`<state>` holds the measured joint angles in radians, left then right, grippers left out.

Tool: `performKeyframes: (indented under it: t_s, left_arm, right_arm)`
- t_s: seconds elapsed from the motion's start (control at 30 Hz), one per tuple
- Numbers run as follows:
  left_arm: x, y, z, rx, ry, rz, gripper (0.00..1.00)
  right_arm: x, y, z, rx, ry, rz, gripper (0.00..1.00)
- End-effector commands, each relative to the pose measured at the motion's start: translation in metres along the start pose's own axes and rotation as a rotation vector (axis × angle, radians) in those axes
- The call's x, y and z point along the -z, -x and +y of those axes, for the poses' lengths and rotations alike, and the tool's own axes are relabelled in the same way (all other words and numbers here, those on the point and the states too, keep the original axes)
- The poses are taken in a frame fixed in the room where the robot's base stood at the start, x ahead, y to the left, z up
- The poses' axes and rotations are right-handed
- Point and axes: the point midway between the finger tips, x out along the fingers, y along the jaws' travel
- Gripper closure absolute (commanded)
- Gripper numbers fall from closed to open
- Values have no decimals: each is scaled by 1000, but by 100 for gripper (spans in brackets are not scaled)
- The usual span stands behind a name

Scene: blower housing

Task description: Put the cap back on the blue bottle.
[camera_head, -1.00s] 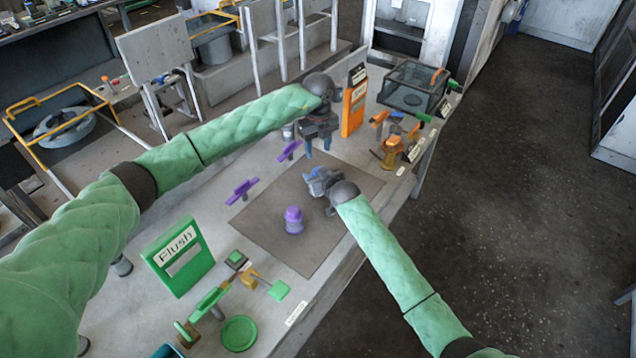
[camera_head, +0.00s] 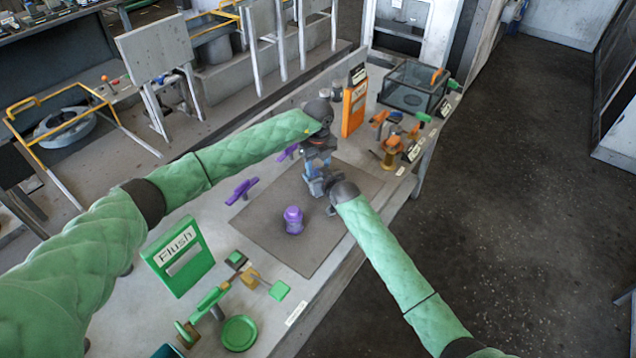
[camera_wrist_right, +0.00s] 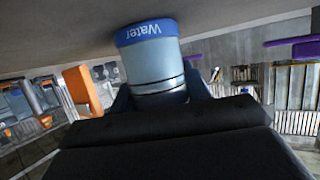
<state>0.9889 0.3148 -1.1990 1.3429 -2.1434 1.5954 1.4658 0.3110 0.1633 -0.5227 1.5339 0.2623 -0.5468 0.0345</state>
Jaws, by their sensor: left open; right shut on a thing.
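The bottle (camera_wrist_right: 150,62) has a blue band lettered "Water" and a pale grey-blue body. It fills the middle of the right wrist view, where its lettering is upside down. My right gripper (camera_head: 322,186) is shut on it over the mat, and the fingers flank its body. My left gripper (camera_head: 316,168) is open, directly above and close against the right gripper in the head view. I cannot tell whether the left fingers touch the bottle. The bottle's top is hidden between the grippers. I cannot make out a separate blue cap.
A purple bottle (camera_head: 293,220) stands on the dark mat (camera_head: 262,225). Purple tools (camera_head: 242,190) lie left of it. A green "Flush" sign (camera_head: 180,257) and green parts (camera_head: 239,333) are near the front. An orange sign (camera_head: 354,108) and clear box (camera_head: 412,88) stand behind.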

Motion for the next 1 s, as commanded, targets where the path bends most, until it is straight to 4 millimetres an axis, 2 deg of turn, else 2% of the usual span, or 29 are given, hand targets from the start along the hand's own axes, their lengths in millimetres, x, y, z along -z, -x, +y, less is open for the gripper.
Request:
performKeyframes:
  t_s: [0.27,0.37,0.5,0.53,0.73,1.0]
  left_arm:
    - [0,-2,0,0,0,0,52]
    - [0,-2,0,0,0,0,68]
    - [0,-2,0,0,0,0,96]
    - [0,-2,0,0,0,0,98]
    - [0,-2,0,-1,-23,-1,98]
    - [0,-2,0,-1,-254,-1,98]
  right_arm:
    - [0,0,0,0,0,1,100]
    - [0,0,0,0,0,1,100]
    - [0,0,0,0,0,1,100]
    - [0,0,0,0,0,1,100]
    - [1,0,0,0,0,1,100]
    - [0,0,0,0,0,1,100]
